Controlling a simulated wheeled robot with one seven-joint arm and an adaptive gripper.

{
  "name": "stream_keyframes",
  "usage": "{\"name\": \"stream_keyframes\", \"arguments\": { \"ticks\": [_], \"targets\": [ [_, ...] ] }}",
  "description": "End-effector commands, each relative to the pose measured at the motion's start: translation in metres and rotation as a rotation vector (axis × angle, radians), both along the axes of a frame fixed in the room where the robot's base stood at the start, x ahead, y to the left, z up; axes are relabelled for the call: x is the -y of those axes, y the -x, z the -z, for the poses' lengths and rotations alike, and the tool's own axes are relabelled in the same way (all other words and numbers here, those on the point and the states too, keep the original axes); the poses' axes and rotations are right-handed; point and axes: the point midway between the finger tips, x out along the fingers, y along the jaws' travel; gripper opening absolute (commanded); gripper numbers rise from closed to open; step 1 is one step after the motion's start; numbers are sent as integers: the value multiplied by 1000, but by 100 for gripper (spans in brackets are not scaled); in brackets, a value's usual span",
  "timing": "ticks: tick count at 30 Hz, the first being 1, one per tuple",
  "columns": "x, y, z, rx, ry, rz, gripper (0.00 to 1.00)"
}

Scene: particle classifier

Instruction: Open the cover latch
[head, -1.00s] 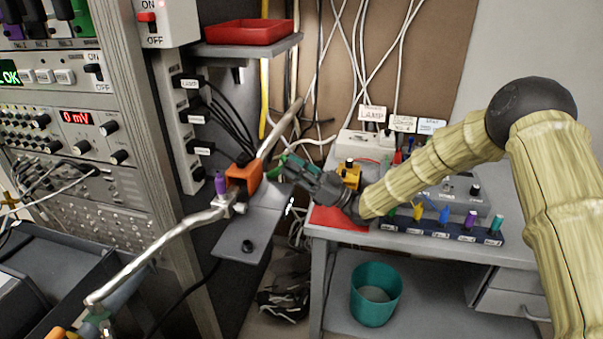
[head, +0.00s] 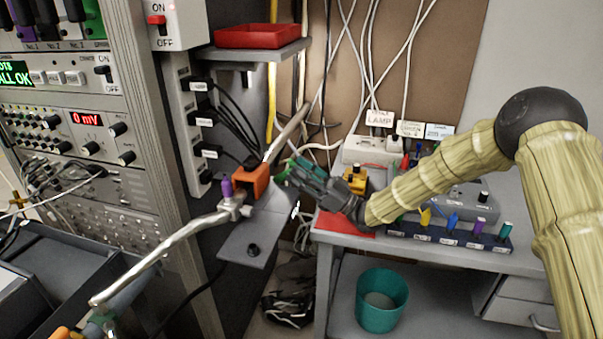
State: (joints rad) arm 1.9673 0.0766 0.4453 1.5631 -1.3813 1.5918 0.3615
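My gripper (head: 300,172) is at the end of the tan arm, pointing left and up over the front left of the bench. Its fingers are dark grey with green showing along them; I cannot tell whether they are open or shut, or whether the green is part of the gripper. Just left of it, seemingly apart, is an orange block (head: 250,181) around a metal pipe (head: 165,250). A purple knob (head: 226,188) stands on a metal fitting beside the orange block. No cover latch can be made out for certain.
A grey plate (head: 245,245) with a black knob lies below the pipe. The bench (head: 440,256) carries a red tray (head: 343,225), a yellow block (head: 354,181) and a row of coloured plugs (head: 449,237). An instrument rack stands left. A teal bin (head: 381,300) sits under the bench.

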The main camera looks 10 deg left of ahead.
Motion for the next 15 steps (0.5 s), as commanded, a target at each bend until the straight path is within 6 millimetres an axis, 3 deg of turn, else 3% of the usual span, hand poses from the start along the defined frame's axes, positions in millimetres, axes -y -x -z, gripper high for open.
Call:
{"name": "stream_keyframes", "arguments": {
  "ticks": [5, 15],
  "targets": [
    [0, 0, -11, 2, -1, 0, 38],
    [0, 0, -64, 2, 0, 0, 38]
  ]
}}
